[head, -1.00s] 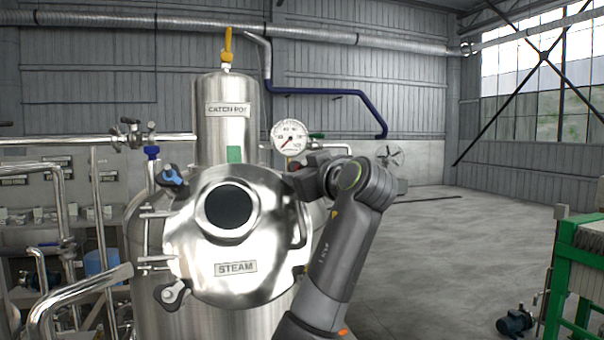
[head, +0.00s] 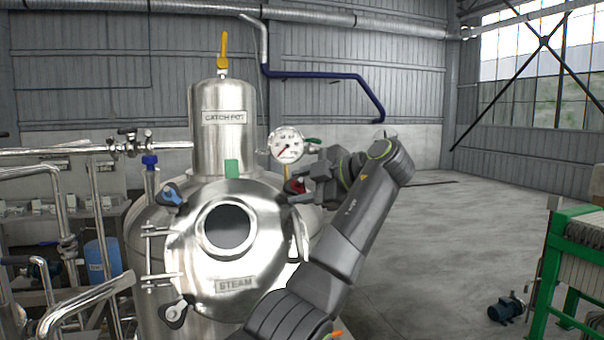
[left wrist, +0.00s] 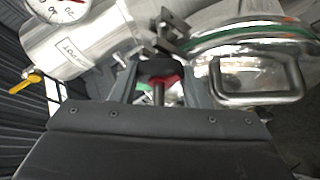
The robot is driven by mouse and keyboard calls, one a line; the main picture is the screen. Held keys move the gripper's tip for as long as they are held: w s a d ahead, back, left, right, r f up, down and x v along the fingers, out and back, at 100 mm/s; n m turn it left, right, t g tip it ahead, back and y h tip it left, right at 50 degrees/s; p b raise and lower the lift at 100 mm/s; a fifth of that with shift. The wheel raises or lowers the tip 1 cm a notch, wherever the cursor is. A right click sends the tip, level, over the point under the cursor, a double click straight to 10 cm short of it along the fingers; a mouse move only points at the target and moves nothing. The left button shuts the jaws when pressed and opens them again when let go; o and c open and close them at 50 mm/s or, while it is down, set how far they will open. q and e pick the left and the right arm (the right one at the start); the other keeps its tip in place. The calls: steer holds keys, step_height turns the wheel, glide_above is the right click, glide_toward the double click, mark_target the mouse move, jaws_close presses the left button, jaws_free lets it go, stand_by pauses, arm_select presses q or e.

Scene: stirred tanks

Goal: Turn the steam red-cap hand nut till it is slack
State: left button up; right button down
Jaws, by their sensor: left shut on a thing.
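The STEAM tank's round steel lid (head: 188,255) faces me, with a dark round window and a STEAM label (head: 236,285). The red-cap hand nut (head: 294,186) is at the lid's upper right edge and partly hidden by my gripper. My left gripper (head: 303,187) reaches it from the right and is shut on it. In the left wrist view the red cap (left wrist: 166,80) and its threaded stem show between the two fingers. How tight the nut is cannot be told. My right gripper is in neither view.
A blue-cap nut (head: 171,196) and a black-cap nut (head: 176,313) sit at the lid's left edge. A pressure gauge (head: 286,146) is just above my gripper. The lid's handle (head: 298,240) is below it. Open floor (head: 450,240) lies to the right.

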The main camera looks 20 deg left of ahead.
arm_select(q)
steer(key=shift+r+n+g+h+p, duration=0.3)
steer(key=shift+n+g+p, duration=0.25)
steer(key=shift+n, duration=0.35)
steer(key=shift+w+f+n, duration=0.1)
steer(key=shift+n, duration=0.4)
steer(key=shift+n+g+h, duration=0.35)
steer(key=shift+n+h, duration=0.15)
steer(key=shift+n, duration=0.2)
steer(key=shift+a+n+g+h+b, duration=0.1)
steer(key=shift+n+g+h+b, duration=0.4)
steer(key=shift+n+b, duration=0.55)
steer(key=shift+n, duration=0.25)
steer(key=o, duration=1)
